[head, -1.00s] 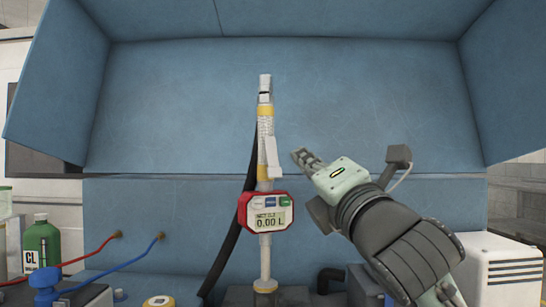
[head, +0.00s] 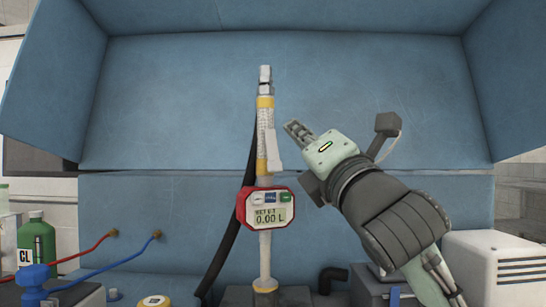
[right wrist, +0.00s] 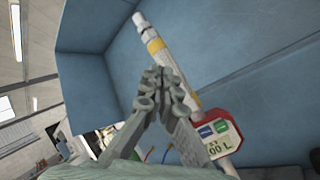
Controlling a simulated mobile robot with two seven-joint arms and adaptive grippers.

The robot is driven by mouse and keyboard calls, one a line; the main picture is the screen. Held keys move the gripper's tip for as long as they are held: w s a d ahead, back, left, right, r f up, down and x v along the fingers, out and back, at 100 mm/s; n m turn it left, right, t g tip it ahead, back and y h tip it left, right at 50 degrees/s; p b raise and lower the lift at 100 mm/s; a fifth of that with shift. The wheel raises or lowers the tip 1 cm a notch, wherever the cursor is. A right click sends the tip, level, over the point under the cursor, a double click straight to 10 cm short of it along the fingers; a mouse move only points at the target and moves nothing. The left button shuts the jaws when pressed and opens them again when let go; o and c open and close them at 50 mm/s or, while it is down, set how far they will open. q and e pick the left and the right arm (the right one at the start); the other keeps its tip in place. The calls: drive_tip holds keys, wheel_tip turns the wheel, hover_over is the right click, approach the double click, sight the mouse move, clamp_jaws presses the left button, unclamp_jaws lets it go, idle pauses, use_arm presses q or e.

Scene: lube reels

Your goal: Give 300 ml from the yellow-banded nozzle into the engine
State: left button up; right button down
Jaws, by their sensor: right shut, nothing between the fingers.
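The yellow-banded nozzle (head: 265,130) stands upright in the middle of the head view, with a pale lever on its right side. Its red meter (head: 266,208) has a screen reading 0.00 L and a row of small buttons, one green. The meter also shows in the right wrist view (right wrist: 215,130). My right gripper (head: 290,127) is shut and empty, just right of the nozzle at about the lever's height, apart from it in the head view. Its closed fingertips overlap the nozzle's line in the right wrist view. My left gripper is out of view. I cannot identify the engine's filling opening.
A dark hose (head: 232,225) hangs behind the nozzle. At lower left are a green bottle (head: 37,245), a blue-topped item (head: 36,279), and red and blue cables. A white box (head: 497,268) stands at lower right. Blue panels close off the back and sides.

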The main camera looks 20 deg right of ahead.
sight(273, 144)
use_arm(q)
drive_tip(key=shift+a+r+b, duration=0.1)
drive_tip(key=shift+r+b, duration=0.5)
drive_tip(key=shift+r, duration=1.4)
use_arm(e)
drive_tip(key=shift+w+a+f, duration=0.15)
drive_tip(key=shift+w+f, duration=0.15)
drive_tip(key=shift+w, duration=0.6)
drive_tip(key=shift+w+a+f, duration=0.15)
drive_tip(key=shift+w+f, duration=0.2)
drive_tip(key=shift+w, duration=0.6)
drive_tip(key=shift+w+a+f, duration=0.15)
drive_tip(key=shift+w+f, duration=0.15)
drive_tip(key=shift+w, duration=0.6)
drive_tip(key=shift+w, duration=0.1)
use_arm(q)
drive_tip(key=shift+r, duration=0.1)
use_arm(e)
drive_tip(key=shift+w+f, duration=0.15)
drive_tip(key=shift+w, duration=0.15)
drive_tip(key=shift+w+a+f, duration=0.1)
drive_tip(key=shift+w+f, duration=0.1)
drive_tip(key=shift+w, duration=0.35)
use_arm(q)
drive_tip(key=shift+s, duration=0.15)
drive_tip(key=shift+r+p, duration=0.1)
drive_tip(key=shift+p, duration=0.2)
use_arm(e)
drive_tip(key=shift+s+r, duration=0.1)
